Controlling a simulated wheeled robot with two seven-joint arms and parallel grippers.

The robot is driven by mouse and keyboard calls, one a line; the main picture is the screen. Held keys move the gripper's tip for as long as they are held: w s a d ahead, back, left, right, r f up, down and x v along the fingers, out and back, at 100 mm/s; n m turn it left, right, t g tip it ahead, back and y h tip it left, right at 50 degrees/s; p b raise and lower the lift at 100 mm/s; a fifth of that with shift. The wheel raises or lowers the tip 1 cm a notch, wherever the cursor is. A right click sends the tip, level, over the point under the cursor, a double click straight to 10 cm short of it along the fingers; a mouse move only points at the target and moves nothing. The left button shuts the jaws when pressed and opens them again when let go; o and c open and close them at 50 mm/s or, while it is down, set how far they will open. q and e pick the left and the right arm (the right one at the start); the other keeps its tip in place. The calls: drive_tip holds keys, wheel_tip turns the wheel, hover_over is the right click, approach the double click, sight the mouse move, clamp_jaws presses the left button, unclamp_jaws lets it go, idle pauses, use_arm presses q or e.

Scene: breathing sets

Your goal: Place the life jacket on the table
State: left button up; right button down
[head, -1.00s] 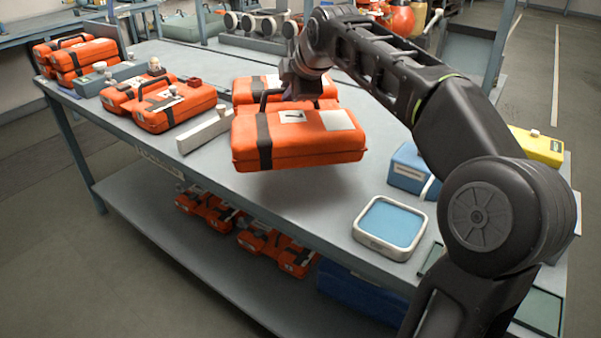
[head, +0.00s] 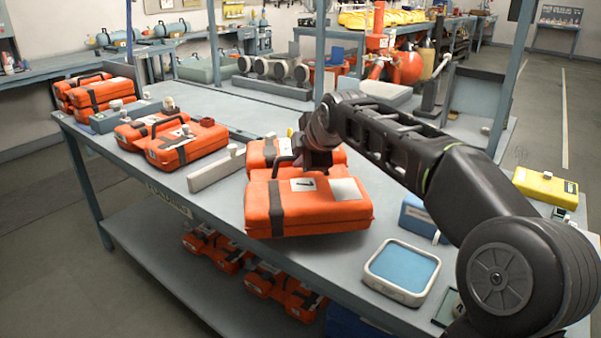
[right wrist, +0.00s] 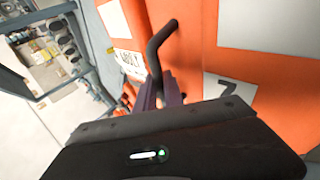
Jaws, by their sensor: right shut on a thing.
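No soft vest shows; the held thing is an orange case (head: 308,212) with a black strap, a black handle and a white label. My right gripper (head: 314,160) is shut on its handle, above the top of the case. In the right wrist view the gripper (right wrist: 160,95) closes on the dark handle, beside the orange case (right wrist: 275,75). The held case is low over the front of the grey table (head: 225,205), near its edge. I cannot tell whether its underside touches the top. My left gripper is not in view.
Another orange case (head: 262,158) stands right behind the held one. A grey bar (head: 215,170) and more orange cases (head: 185,150) are to the left. A blue-topped white tray (head: 402,268) and a blue box (head: 417,215) are to the right.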

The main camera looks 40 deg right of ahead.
sight(298, 174)
wheel_tip(298, 174, down, 4)
drive_tip(key=shift+r+b, duration=0.2)
drive_tip(key=shift+b, duration=0.2)
drive_tip(key=c, duration=1.5)
unclamp_jaws()
drive_tip(key=shift+o, duration=0.2)
drive_tip(key=p+v, duration=0.1)
drive_tip(key=v, duration=1.1)
